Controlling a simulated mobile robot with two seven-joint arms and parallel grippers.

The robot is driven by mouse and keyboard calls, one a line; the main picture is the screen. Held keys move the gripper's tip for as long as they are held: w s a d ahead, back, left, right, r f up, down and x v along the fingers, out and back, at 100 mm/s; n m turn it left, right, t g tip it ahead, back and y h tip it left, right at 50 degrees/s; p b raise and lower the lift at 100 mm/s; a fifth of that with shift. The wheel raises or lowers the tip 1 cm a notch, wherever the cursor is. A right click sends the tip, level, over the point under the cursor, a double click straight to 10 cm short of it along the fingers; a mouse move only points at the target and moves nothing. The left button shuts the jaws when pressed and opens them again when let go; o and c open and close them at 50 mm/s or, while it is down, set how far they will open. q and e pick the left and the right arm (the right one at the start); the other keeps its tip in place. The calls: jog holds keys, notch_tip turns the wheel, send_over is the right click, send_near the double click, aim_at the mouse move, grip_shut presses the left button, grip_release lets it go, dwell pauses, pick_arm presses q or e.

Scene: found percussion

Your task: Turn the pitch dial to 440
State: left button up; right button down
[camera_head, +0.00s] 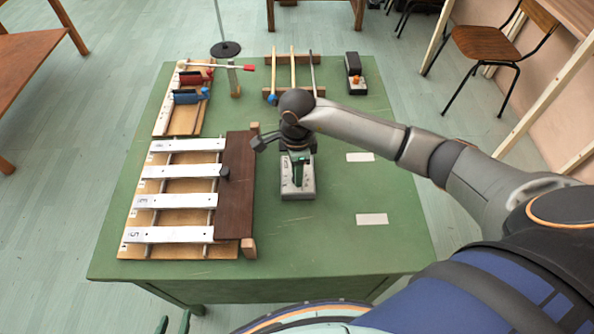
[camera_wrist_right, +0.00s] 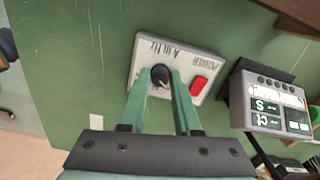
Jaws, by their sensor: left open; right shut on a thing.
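The pitch dial (camera_wrist_right: 160,76) is a small dark round knob on a grey box (camera_wrist_right: 143,62) lettered "A in Hz" and "POWER", with a red switch (camera_wrist_right: 197,86) beside it. In the head view the grey box (camera_head: 298,189) stands mid-table under my right arm, which hides the dial there. My right gripper (camera_wrist_right: 162,74) points down with its green fingers on both sides of the dial, shut on it. The dial's setting is too small to read. My left gripper (camera_head: 173,323) shows only as green fingertips at the bottom edge, apart and empty.
A device with lit displays (camera_wrist_right: 272,102) stands close beside the box. Metal bars (camera_head: 177,202) on a wooden frame and a brown board (camera_head: 235,185) lie to the left. The table's right side is mostly clear.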

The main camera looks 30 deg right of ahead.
jog(key=m, duration=1)
jog(key=shift+m, duration=0.3)
dwell(0.5)
jog(key=c, duration=0.6)
grip_release()
notch_tip(320, 180, up, 13)
jog(key=shift+f+b, duration=0.2)
jog(key=shift+b, duration=0.4)
jog(key=shift+s+f, duration=0.1)
